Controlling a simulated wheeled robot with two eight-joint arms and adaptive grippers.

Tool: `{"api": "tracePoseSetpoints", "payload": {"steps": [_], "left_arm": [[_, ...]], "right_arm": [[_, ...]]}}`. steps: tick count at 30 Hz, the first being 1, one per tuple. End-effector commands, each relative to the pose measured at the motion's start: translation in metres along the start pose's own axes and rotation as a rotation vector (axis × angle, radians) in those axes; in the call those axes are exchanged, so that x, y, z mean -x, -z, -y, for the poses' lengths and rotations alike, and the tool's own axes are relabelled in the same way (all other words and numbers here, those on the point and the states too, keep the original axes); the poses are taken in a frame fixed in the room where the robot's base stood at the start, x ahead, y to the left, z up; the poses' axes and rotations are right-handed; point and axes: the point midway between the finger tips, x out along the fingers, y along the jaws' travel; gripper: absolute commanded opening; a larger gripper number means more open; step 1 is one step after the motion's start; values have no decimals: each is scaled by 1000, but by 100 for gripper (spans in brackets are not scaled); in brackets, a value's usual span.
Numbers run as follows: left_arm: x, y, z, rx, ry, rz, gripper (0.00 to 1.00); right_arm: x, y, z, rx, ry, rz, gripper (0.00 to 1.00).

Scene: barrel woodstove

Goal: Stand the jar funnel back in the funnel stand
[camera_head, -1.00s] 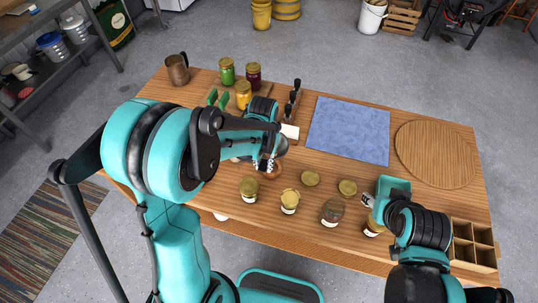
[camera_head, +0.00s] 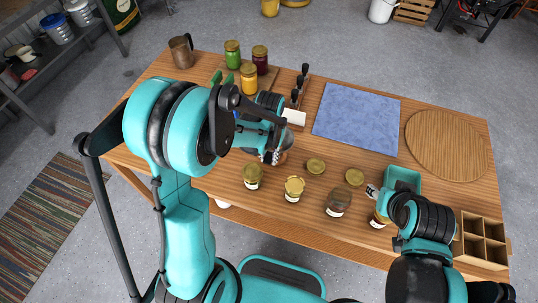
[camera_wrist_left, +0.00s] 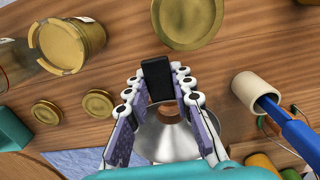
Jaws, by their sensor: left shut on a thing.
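The silver metal jar funnel (camera_wrist_left: 172,140) sits between the fingers of my left gripper (camera_wrist_left: 160,88) in the left wrist view. A black block (camera_wrist_left: 155,76) is pinched between the fingertips and looks joined to the funnel. In the head view my left gripper (camera_head: 272,157) is over the left-middle of the table; the funnel (camera_head: 287,151) is mostly hidden behind it. A brown patch shows beside it, but I cannot make out the funnel stand. My right gripper (camera_head: 373,192) is by a labelled jar (camera_head: 380,219) near the front right; its fingers are too small to read.
Several lidded jars (camera_head: 252,177) line the table's front, with two loose gold lids (camera_head: 315,166) behind them. A blue mat (camera_head: 356,123), round board (camera_head: 446,146) and divided wooden box (camera_head: 481,238) lie to the right.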

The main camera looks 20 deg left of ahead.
Motion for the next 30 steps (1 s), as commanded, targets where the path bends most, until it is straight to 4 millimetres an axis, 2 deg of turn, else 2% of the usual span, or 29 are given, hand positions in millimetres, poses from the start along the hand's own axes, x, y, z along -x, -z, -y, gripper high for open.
{"api": "tracePoseSetpoints", "payload": {"steps": [9, 30], "left_arm": [[-21, 0, 0, 0, 0, 0, 0], [-25, 0, 0, 0, 0, 0, 0]], "right_arm": [[-12, -8, 0, 0, 0, 0, 40], [-16, -12, 0, 0, 0, 0, 40]]}}
